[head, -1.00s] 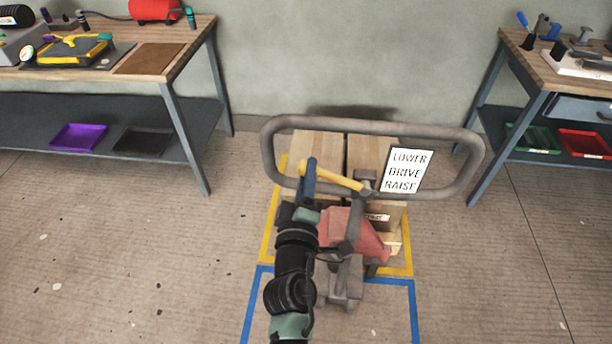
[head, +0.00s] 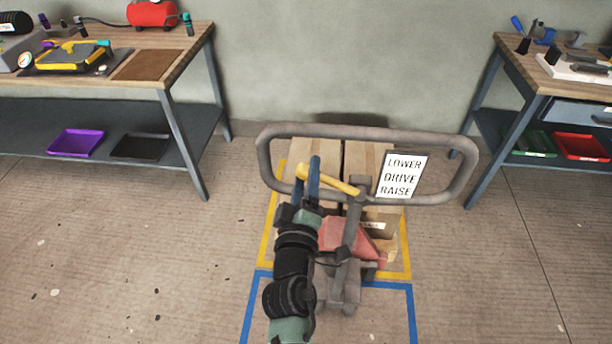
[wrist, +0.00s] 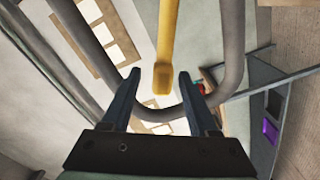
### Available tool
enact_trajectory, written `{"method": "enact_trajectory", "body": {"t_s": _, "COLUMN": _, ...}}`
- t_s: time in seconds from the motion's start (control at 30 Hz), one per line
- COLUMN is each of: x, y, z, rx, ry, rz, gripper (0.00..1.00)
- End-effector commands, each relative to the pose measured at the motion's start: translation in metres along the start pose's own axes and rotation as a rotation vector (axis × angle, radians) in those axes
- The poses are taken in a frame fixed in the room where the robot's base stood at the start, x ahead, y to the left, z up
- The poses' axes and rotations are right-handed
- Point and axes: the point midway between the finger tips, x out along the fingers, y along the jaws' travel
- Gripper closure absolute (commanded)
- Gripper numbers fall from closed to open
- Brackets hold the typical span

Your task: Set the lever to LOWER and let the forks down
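The yellow lever (head: 328,180) slants up to the left from its pivot on the pallet truck's grey handle loop (head: 262,165). A white sign (head: 403,176) on the loop reads LOWER, DRIVE, RAISE from top to bottom. I cannot tell which setting the lever is at. My gripper (head: 307,180) is at the lever's free end. In the wrist view, the fingers of my gripper (wrist: 160,90) stand wide apart, with the tip of the lever (wrist: 163,75) between them and gaps on both sides. The truck's red body (head: 340,236) is below; its forks are hidden.
A wooden pallet load (head: 315,150) stands behind the handle, inside yellow floor tape (head: 268,225). Blue tape (head: 413,310) marks the floor in front. Workbenches stand left (head: 190,60) and right (head: 512,55). The floor between them and the truck is clear.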

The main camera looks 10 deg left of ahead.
Motion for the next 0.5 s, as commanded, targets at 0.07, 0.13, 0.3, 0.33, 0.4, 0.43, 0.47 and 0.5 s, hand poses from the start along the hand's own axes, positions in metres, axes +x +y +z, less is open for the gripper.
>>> {"method": "enact_trajectory", "body": {"t_s": 0.07, "x": 0.0, "y": -0.001, "z": 0.0, "rx": -0.001, "ry": -0.001, "rz": -0.001, "gripper": 0.4}}
{"method": "enact_trajectory", "body": {"t_s": 0.13, "x": 0.0, "y": -0.001, "z": 0.0, "rx": -0.001, "ry": -0.001, "rz": -0.001, "gripper": 0.4}}
{"method": "enact_trajectory", "body": {"t_s": 0.3, "x": -0.005, "y": -0.002, "z": 0.001, "rx": -0.002, "ry": -0.001, "rz": -0.002, "gripper": 0.4}}
{"method": "enact_trajectory", "body": {"t_s": 0.33, "x": -0.008, "y": -0.002, "z": 0.001, "rx": -0.002, "ry": -0.001, "rz": -0.003, "gripper": 0.4}}
{"method": "enact_trajectory", "body": {"t_s": 0.4, "x": -0.017, "y": -0.002, "z": 0.001, "rx": -0.002, "ry": -0.001, "rz": -0.003, "gripper": 0.4}}
{"method": "enact_trajectory", "body": {"t_s": 0.43, "x": -0.022, "y": -0.003, "z": 0.001, "rx": -0.002, "ry": -0.001, "rz": -0.003, "gripper": 0.4}}
{"method": "enact_trajectory", "body": {"t_s": 0.47, "x": -0.027, "y": -0.003, "z": 0.001, "rx": -0.003, "ry": -0.001, "rz": -0.003, "gripper": 0.4}}
{"method": "enact_trajectory", "body": {"t_s": 0.5, "x": -0.034, "y": -0.003, "z": 0.002, "rx": -0.003, "ry": -0.002, "rz": -0.004, "gripper": 0.4}}
